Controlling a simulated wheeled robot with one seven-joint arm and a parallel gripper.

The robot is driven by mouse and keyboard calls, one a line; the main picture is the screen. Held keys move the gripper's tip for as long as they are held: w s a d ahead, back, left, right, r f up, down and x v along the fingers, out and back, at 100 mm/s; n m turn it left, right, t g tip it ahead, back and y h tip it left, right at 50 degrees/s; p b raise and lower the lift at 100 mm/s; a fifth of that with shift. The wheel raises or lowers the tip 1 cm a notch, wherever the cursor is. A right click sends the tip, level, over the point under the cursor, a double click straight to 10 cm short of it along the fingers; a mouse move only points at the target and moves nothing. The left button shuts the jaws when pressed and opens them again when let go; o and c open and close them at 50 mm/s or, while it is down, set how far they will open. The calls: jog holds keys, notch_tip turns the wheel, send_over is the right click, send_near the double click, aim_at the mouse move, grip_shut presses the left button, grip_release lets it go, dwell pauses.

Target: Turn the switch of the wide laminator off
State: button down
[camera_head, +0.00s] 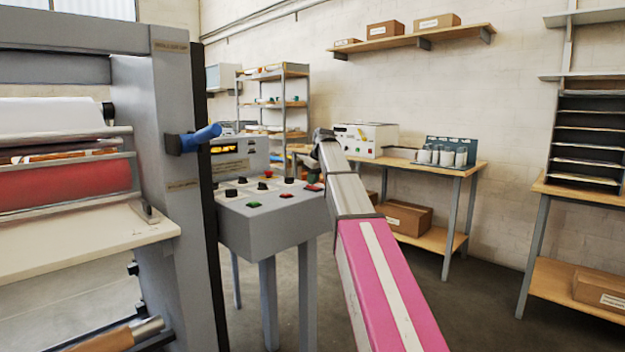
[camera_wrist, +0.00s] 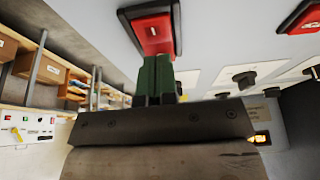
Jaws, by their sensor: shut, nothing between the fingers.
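The wide laminator (camera_head: 175,110) stands at the left in the head view, with rollers and a red roll. Its grey control panel (camera_head: 262,228) carries black knobs, green and red rocker switches and a red round button. A red rocker switch (camera_wrist: 152,32) in a dark frame is close up at the top of the wrist view. My gripper (camera_wrist: 160,62) is shut and empty, its green fingertips at the lower edge of that switch. I cannot tell whether they touch it.
A second red switch (camera_wrist: 303,14) and black knobs (camera_wrist: 244,79) lie to the right in the wrist view. A blue handle (camera_head: 201,137) juts from the laminator frame. Behind stand a workbench (camera_head: 459,169) with a white machine (camera_head: 366,138) and shelves (camera_head: 271,104). Floor right of the panel is open.

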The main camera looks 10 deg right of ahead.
jog(key=shift+w+a+f, duration=0.15)
jog(key=shift+a+f, duration=0.05)
jog(key=shift+f, duration=0.3)
